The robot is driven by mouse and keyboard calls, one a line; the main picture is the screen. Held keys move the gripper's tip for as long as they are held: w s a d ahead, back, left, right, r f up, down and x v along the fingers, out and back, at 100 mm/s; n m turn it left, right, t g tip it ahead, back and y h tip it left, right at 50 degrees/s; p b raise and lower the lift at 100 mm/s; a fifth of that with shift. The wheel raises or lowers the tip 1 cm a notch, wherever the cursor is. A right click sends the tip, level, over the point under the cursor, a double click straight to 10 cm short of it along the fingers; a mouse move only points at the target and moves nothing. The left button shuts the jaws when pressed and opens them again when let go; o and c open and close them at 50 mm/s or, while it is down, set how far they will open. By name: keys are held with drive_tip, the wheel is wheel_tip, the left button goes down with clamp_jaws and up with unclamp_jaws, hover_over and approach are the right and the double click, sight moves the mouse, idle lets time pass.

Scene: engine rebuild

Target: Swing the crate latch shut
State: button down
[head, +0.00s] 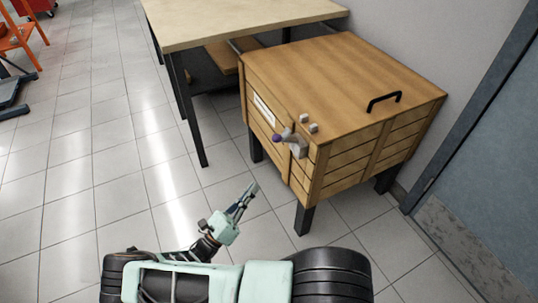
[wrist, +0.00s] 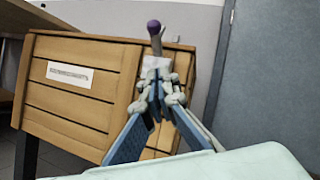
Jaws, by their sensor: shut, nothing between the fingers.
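The wooden crate (head: 345,65) stands on dark legs with its lid down flat. Its latch is a grey lever with a purple knob (head: 278,138) on a pale bracket (head: 298,149) at the front, near the right corner. In the wrist view the lever (wrist: 156,45) stands up from behind my fingertips, with the knob above the crate's top edge. My gripper (head: 250,189) is shut and empty, low in front of the crate and apart from the latch in the head view. In the wrist view my fingertips (wrist: 158,80) hide the lower part of the latch.
A table (head: 235,22) stands left of the crate. A wall and a blue-grey door (head: 490,150) are on the right.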

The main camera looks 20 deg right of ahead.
drive_tip(key=shift+s+d, duration=0.1)
idle(0.3)
approach(280, 141)
drive_tip(key=d+f, duration=0.2)
drive_tip(key=d, duration=0.2)
drive_tip(key=shift+w+d+r, duration=0.25)
drive_tip(key=shift+w+r, duration=0.4)
drive_tip(key=shift+r, duration=0.15)
drive_tip(key=shift+w+d+r, duration=0.3)
drive_tip(key=shift+w+r, duration=0.35)
drive_tip(key=shift+r, duration=0.2)
drive_tip(key=shift+r+p, duration=0.1)
drive_tip(key=shift+p, duration=0.25)
drive_tip(key=shift+r+p, duration=0.3)
drive_tip(key=shift+p, duration=0.4)
